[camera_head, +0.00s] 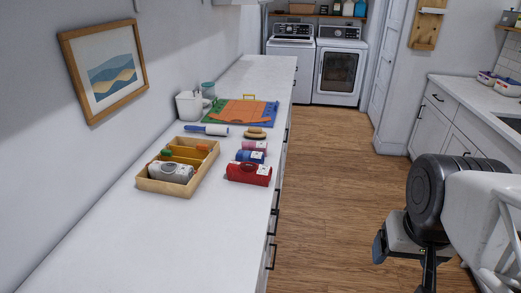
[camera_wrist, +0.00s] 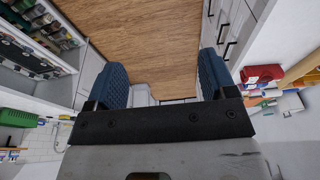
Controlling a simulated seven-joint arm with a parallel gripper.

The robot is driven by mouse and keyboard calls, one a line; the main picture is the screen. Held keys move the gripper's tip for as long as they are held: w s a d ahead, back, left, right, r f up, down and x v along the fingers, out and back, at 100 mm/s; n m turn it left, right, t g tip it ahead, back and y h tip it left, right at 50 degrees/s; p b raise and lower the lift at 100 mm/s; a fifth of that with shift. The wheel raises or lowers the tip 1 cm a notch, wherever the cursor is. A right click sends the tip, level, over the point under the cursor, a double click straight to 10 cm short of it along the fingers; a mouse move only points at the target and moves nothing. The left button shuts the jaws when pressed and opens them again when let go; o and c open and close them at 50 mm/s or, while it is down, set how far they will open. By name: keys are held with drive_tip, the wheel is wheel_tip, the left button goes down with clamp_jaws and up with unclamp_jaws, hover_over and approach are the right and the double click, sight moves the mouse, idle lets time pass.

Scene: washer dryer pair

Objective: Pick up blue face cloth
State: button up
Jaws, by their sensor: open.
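The blue face cloth (camera_head: 251,156) appears to be the small blue roll with a white band on the left white counter. It lies between a pink roll (camera_head: 254,146) and a larger red roll (camera_head: 249,174). In the wrist view a blue patch (camera_wrist: 260,101), probably this cloth, shows beside the red roll (camera_wrist: 263,73) at the right edge, partly hidden. My gripper (camera_wrist: 162,72) is open and empty, its blue-padded fingers spread over the wooden floor. In the head view it hangs over the floor at the right, well away from the cloth.
A wooden tray (camera_head: 144,184) with a grey-white roll and orange-handled items stands left of the rolls. A lint roller (camera_head: 216,130), brush (camera_head: 255,134) and orange-topped mats (camera_head: 243,112) lie behind. The front of the counter (camera_head: 130,250) is clear. Another counter (camera_head: 465,95) stands at right.

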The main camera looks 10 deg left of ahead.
drive_tip(key=w+a+f+m+g+y, duration=0.1)
drive_tip(key=w+a+m+y, duration=0.45)
drive_tip(key=w, duration=0.85)
drive_tip(key=w+a+f+m+g+y, duration=0.1)
drive_tip(key=w+a+m+g+y, duration=0.15)
drive_tip(key=w+a, duration=0.85)
drive_tip(key=w+a+f+m+y, duration=0.1)
drive_tip(key=w+a+f+m, duration=0.2)
drive_tip(key=w, duration=0.6)
drive_tip(key=w+a+f+m+t+y, duration=0.1)
drive_tip(key=w+a+f+m+y, duration=0.1)
drive_tip(key=w+f, duration=0.4)
drive_tip(key=w+a+f+m+t+y, duration=0.1)
drive_tip(key=w+a+f+m, duration=0.4)
drive_tip(key=w, duration=0.7)
drive_tip(key=shift+w+m+y, duration=0.3)
drive_tip(key=shift+y, duration=0.4)
drive_tip(key=shift+a, duration=0.1)
drive_tip(key=shift+x, duration=1.25)
